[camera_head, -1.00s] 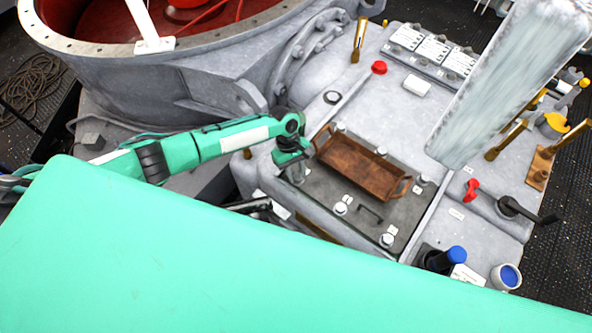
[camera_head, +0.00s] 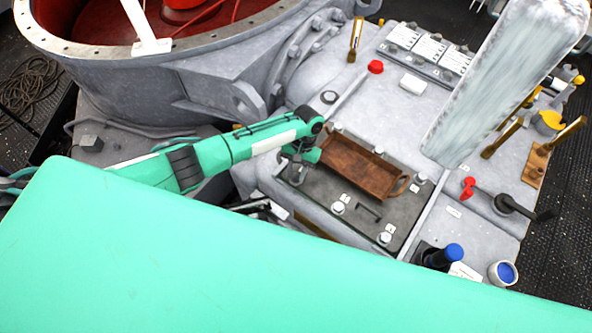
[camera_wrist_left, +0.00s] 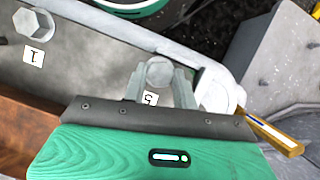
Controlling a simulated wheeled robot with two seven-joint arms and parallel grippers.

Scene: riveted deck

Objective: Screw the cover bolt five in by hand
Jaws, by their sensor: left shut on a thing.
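The dark cover plate (camera_head: 326,203) lies on the grey housing, with a bolt at each visible corner and numbered labels. My left gripper (camera_head: 294,178) points down at the cover's left corner. In the left wrist view, cover bolt five (camera_wrist_left: 159,72) stands beside the label "5", between the fingertips of my left gripper (camera_wrist_left: 160,84), which is shut on its hex head. The gripper hides part of the label. How far the bolt is in cannot be told. Bolt one (camera_wrist_left: 33,24) sits at another corner. My right gripper is not in view.
A rusty brown tray (camera_head: 352,165) with handles lies on the cover, close beside the left gripper. A cover handle (camera_head: 369,212) stands in front of it. A blue-capped black bottle (camera_head: 442,257) and a cup of blue (camera_head: 503,272) stand at the right front.

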